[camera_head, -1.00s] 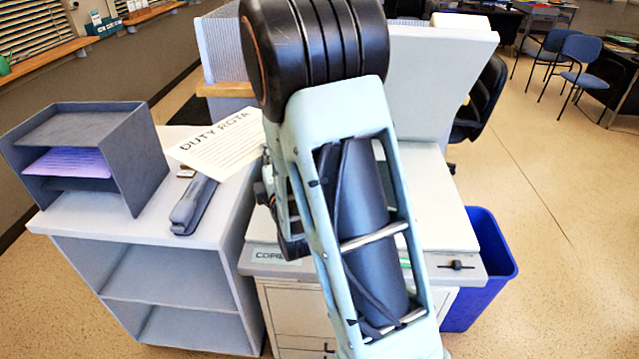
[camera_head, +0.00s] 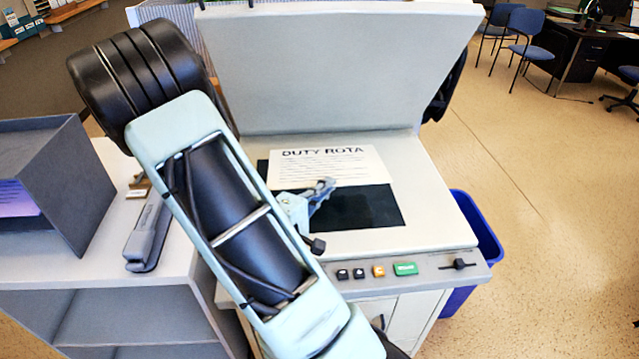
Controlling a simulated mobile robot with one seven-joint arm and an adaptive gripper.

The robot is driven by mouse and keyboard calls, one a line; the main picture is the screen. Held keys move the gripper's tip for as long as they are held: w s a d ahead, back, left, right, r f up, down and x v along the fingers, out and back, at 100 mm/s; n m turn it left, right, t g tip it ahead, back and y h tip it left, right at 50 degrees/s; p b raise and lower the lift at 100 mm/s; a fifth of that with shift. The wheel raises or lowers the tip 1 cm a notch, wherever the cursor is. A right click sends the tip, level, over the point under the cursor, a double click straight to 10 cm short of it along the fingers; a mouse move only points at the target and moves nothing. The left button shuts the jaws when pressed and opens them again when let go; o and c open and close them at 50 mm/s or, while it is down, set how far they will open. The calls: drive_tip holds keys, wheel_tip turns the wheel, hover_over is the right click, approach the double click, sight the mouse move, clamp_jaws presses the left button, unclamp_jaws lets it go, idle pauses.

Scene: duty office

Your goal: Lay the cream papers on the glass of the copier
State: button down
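The cream papers (camera_head: 335,163), headed DUTY ROTA, are over the back part of the dark copier glass (camera_head: 365,210), reaching past its back edge. I cannot tell whether they touch the glass or are just above it. The copier (camera_head: 435,215) has its pale lid (camera_head: 340,70) raised. My gripper (camera_head: 325,186) is at the near edge of the papers and looks shut on them. Its fingertips are small here, and my arm hides the left part of the copier. The near right part of the glass is bare.
A grey paper tray unit (camera_head: 85,190) and a dark grey stapler-like tool (camera_head: 148,235) stand on the shelf unit at left. Copier buttons (camera_head: 405,268) line the front edge. A blue bin (camera_head: 485,230) stands right of the copier.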

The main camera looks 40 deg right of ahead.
drive_tip(key=shift+n+g+y, duration=0.6)
drive_tip(key=shift+g+y, duration=0.1)
drive_tip(key=shift+y, duration=0.2)
drive_tip(key=shift+w+d+f+p, duration=0.3)
drive_tip(key=shift+w+d+p, duration=0.1)
drive_tip(key=shift+w+p, duration=0.25)
drive_tip(key=shift+w+d+f+p, duration=0.25)
drive_tip(key=shift+w+d+p, duration=0.15)
drive_tip(key=shift+w+p, duration=0.2)
drive_tip(key=shift+w+d+f+p, duration=0.3)
drive_tip(key=shift+w+d+p, duration=0.1)
drive_tip(key=shift+w+p, duration=0.25)
drive_tip(key=shift+w+d+f+b, duration=0.15)
drive_tip(key=shift+f+b, duration=0.1)
drive_tip(key=shift+f, duration=0.3)
drive_tip(key=shift+w+f+b, duration=0.15)
drive_tip(key=shift+f+b, duration=0.1)
drive_tip(key=shift+f, duration=0.3)
drive_tip(key=shift+w+d+f+b, duration=0.15)
drive_tip(key=shift+f+b, duration=0.1)
drive_tip(key=shift+f, duration=0.3)
drive_tip(key=c, duration=2.1)
unclamp_jaws()
drive_tip(key=shift+o, duration=0.3)
drive_tip(key=shift+o, duration=1)
